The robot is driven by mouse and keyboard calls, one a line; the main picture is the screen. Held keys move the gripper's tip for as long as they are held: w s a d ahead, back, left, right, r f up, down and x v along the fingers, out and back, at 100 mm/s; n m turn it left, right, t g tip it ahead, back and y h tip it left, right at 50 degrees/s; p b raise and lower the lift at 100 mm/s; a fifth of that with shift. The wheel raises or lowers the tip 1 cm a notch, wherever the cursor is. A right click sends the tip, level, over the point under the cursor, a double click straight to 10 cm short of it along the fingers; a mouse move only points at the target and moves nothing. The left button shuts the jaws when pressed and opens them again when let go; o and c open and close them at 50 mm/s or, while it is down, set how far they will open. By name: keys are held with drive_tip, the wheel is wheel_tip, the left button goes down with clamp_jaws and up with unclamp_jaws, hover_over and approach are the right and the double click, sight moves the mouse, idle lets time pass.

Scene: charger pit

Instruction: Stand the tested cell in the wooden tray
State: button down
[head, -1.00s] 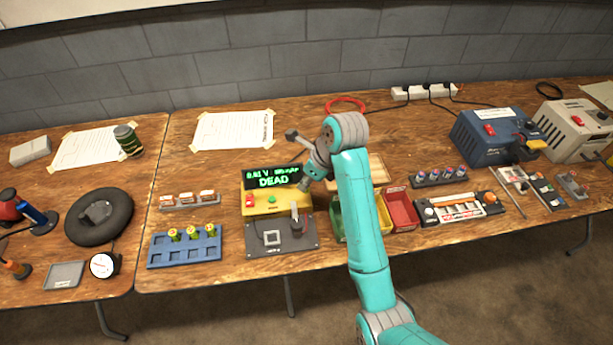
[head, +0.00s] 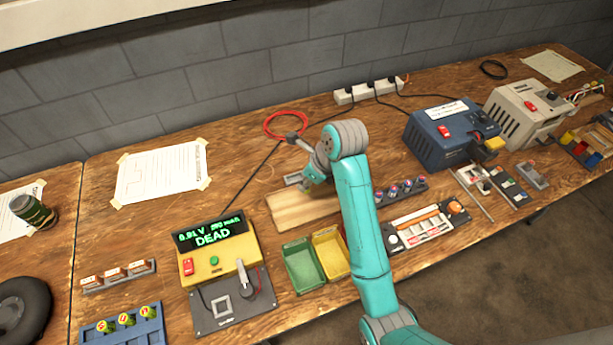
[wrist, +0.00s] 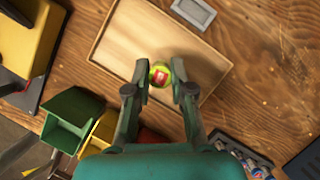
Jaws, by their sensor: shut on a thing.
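The cell (wrist: 159,74), yellow-green with a red and white top, is seen end-on in the wrist view between the fingers of my gripper (wrist: 159,90). My gripper is shut on it. In the head view my gripper (head: 311,187) is over the wooden tray (head: 287,210), and the cell cannot be made out there. The tray's bare floor (wrist: 136,42) shows around the cell in the wrist view; I cannot tell whether the cell touches it. The yellow tester (head: 223,268) shows green "DEAD" text.
A green bin (head: 303,265) and a yellow bin (head: 331,254) stand in front of the tray. A small grey plate (wrist: 194,12) lies beyond its rim. A row of cells (head: 401,190) is to its right. A red ring (head: 287,124) lies behind.

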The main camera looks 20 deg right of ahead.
sight(309, 189)
drive_tip(key=shift+f, duration=2.35)
drive_tip(key=shift+f, duration=0.85)
drive_tip(key=c, duration=0.9)
unclamp_jaws()
drive_tip(key=shift+r, duration=3.55)
